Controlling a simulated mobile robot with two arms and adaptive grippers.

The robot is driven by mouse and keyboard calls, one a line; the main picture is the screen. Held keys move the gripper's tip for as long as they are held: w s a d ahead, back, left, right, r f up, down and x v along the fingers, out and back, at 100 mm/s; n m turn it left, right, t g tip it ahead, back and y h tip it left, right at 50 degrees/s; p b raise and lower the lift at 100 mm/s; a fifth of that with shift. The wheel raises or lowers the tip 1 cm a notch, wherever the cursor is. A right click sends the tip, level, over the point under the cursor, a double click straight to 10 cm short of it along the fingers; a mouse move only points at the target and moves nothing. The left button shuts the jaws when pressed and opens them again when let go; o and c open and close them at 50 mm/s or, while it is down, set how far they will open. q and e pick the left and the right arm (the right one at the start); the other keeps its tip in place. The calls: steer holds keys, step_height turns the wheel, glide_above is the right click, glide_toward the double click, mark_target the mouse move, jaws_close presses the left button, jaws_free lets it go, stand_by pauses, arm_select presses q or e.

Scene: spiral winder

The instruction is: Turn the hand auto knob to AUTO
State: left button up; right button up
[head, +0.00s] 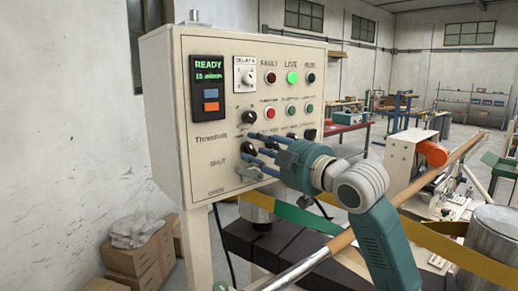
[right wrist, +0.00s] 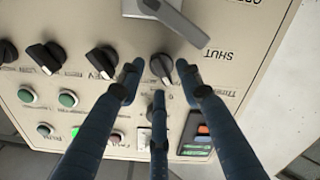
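The control panel (head: 225,165) is a cream box on a stand, with several black rotary knobs. My right gripper (head: 249,148) has its dark blue fingers stretched to the lower left of the panel face. In the right wrist view the fingers (right wrist: 160,78) are spread around a black knob (right wrist: 162,66) beside the SHUT lettering, seen upside down. Whether they touch it I cannot tell. More black knobs (right wrist: 102,62) stand in the same row. I cannot read a HAND or AUTO label, so which one is the hand auto knob is unclear. My left gripper is not in view.
A grey lever (right wrist: 178,18) sits close to the knob. Lit and unlit buttons (head: 292,77) and a READY display (head: 208,91) are above. A wooden rod (head: 440,172) and a green-yellow band (head: 300,216) lie below and right. Cardboard boxes (head: 140,258) stand at left.

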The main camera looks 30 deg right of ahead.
jaws_close()
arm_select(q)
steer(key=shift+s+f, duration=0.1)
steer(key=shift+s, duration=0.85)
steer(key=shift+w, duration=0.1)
arm_select(e)
steer(key=shift+m, duration=0.4)
arm_select(q)
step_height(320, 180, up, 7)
steer(key=p, duration=0.7)
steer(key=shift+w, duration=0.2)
arm_select(e)
steer(key=shift+d+f+m, duration=0.1)
steer(key=shift+d+m, duration=0.05)
steer(key=shift+m, duration=3.1)
steer(key=shift+d+f+m, duration=0.1)
steer(key=shift+m, duration=3.45)
